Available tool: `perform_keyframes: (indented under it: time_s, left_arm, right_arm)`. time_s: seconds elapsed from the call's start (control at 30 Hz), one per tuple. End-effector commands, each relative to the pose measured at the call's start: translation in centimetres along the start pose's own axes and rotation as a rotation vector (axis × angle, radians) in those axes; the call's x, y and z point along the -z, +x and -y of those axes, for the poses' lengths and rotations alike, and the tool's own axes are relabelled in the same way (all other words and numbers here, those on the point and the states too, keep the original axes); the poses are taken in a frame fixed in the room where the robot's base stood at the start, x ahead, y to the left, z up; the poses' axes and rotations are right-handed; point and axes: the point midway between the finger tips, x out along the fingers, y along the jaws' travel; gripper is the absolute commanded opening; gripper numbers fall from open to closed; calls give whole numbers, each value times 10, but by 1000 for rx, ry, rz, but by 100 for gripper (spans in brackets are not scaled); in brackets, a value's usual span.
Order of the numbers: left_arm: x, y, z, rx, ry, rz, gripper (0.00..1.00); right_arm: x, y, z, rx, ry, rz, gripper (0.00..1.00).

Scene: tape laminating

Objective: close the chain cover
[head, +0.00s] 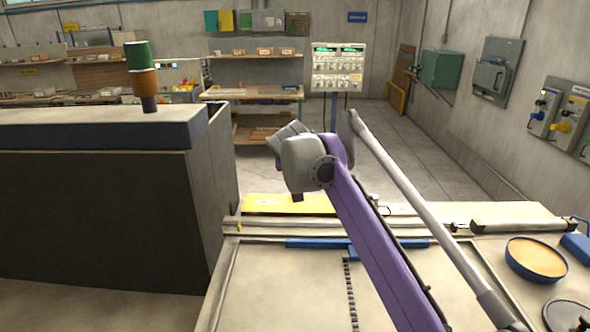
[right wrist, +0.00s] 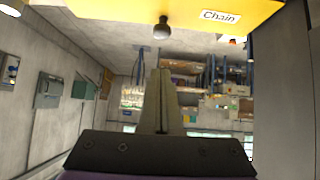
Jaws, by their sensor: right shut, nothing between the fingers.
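The yellow chain cover (right wrist: 110,10), labelled "Chain", spans the top of the right wrist view. A dark round knob (right wrist: 162,29) projects from its edge. My right gripper (right wrist: 160,74) is shut and empty, its fingertips just below the knob in the picture. A gap shows between fingertips and knob. In the head view a yellow panel (head: 275,204) lies along the bench's back edge, partly behind my purple right arm; it looks like the same cover. My right fingertips cannot be made out there. My left gripper is in neither view.
The pale bench (head: 280,285) carries a blue bar (head: 318,243) and a dark chain-like strip (head: 350,295). A round blue-rimmed tray (head: 536,259) stands at right. A large dark cabinet (head: 95,215) stands at left. Open floor lies behind the bench.

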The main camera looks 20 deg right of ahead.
Motion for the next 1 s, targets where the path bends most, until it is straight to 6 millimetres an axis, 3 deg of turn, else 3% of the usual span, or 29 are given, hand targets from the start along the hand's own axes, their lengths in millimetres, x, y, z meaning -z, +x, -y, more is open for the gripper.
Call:
perform_keyframes:
  time_s: [0.13, 0.3, 0.83, 1.0]
  left_arm:
    - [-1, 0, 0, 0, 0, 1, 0]
    - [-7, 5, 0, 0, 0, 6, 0]
    - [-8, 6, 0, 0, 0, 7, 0]
    - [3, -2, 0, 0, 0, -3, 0]
  right_arm:
    - [-1, 33, 0, 0, 1, 0, 0]
    - [-20, 51, 0, 1, 0, 0, 0]
    - [-29, 60, 0, 1, 0, -1, 0]
    - [-28, 66, 0, 0, 0, 45, 0]
